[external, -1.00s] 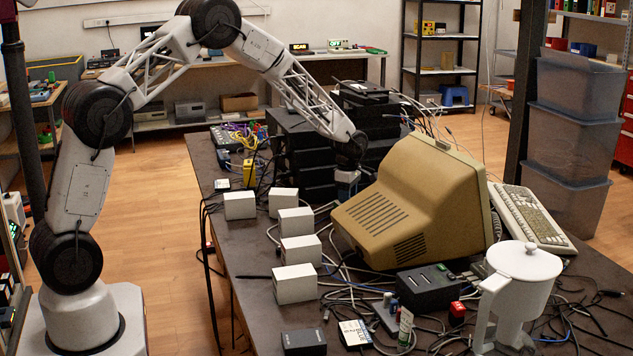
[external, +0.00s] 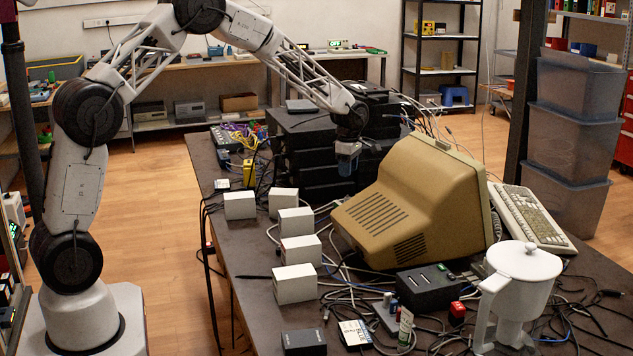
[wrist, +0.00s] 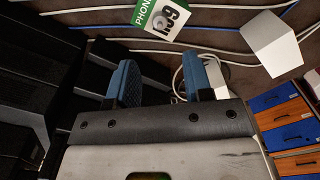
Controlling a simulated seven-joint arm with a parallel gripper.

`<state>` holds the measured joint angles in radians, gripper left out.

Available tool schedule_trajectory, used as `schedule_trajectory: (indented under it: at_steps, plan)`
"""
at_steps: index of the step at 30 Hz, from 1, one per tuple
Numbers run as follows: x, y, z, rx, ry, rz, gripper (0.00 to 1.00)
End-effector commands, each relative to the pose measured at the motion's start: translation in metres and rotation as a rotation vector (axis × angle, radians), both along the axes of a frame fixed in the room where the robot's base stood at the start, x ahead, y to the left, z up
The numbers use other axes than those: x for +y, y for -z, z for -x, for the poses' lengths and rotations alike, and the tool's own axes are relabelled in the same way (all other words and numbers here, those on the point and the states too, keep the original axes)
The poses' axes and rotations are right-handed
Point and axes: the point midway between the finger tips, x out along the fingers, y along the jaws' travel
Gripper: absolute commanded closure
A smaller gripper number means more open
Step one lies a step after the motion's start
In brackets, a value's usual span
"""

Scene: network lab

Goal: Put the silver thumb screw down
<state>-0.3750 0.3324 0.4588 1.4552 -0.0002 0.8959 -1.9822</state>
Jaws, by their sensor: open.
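My gripper (external: 347,160) hangs in front of the stack of black devices, left of the beige monitor, and above the table. In the wrist view its two blue fingers (wrist: 161,80) stand apart with a clear gap and nothing held between them.
Black stacked devices (external: 305,150) stand close beside my gripper. The beige monitor (external: 425,210) is to its right. Several white boxes (external: 295,221) and many loose cables cover the table (external: 240,262). A green-and-white box (wrist: 160,14) lies ahead in the wrist view.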

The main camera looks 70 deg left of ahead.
Motion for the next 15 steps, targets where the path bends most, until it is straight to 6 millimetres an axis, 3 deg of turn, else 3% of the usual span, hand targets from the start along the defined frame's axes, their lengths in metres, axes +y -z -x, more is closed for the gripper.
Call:
schedule_trajectory:
  at_steps: [6, 15]
  plan:
    - [0.000, -0.023, 0.000, 0.000, 0.000, 0.000, 0.53]
    - [0.000, -0.029, 0.000, 0.000, 0.000, 0.000, 0.53]
